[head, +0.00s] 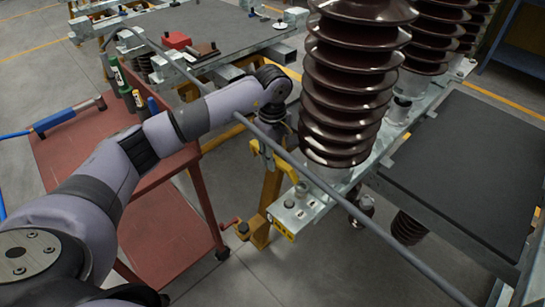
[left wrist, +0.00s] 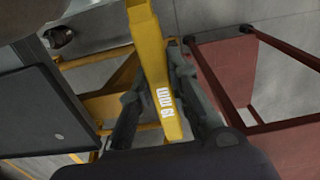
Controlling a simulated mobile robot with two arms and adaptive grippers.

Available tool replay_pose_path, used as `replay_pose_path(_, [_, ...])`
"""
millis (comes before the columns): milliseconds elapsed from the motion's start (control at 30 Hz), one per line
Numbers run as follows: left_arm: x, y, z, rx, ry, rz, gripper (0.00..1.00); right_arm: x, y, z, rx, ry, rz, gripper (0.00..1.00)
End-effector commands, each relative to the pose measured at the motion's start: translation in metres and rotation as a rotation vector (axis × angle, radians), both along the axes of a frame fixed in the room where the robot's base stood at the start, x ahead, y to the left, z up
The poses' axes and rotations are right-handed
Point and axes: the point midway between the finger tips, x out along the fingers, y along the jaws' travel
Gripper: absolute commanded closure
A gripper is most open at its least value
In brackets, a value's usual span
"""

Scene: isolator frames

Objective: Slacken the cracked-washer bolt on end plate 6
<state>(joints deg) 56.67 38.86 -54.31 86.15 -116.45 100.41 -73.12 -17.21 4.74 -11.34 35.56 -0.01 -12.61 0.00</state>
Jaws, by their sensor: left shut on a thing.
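My left gripper (head: 272,138) is shut on a yellow spanner (left wrist: 150,70) marked 19 mm, whose shaft runs between both fingers in the left wrist view. In the head view part of a yellow tool (head: 288,165) shows just below the gripper, beside the grey tube. A galvanised end plate (head: 305,213) with a yellow label lies below and right of the gripper, under a brown ribbed insulator (head: 345,90). Bolt heads (head: 301,189) show on the plate. The label number and any crack in a washer are too small to read. My right gripper is not in view.
A grey tube (head: 330,187) crosses diagonally in front of the end plate. A red trolley (head: 165,225) stands at left, with a blue-handled tool (head: 55,121) and small bottles (head: 118,75). A yellow post (head: 270,190) stands below the gripper. A dark panel (head: 460,160) lies at right.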

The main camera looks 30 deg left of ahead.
Motion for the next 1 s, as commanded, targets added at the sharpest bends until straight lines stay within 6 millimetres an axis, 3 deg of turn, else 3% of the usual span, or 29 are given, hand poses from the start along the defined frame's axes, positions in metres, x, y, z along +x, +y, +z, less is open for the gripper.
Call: replay_pose_path(1000, [0.000, 0.000, -0.015, 0.000, 0.000, 0.000, 1.00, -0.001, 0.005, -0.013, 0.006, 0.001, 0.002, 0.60])
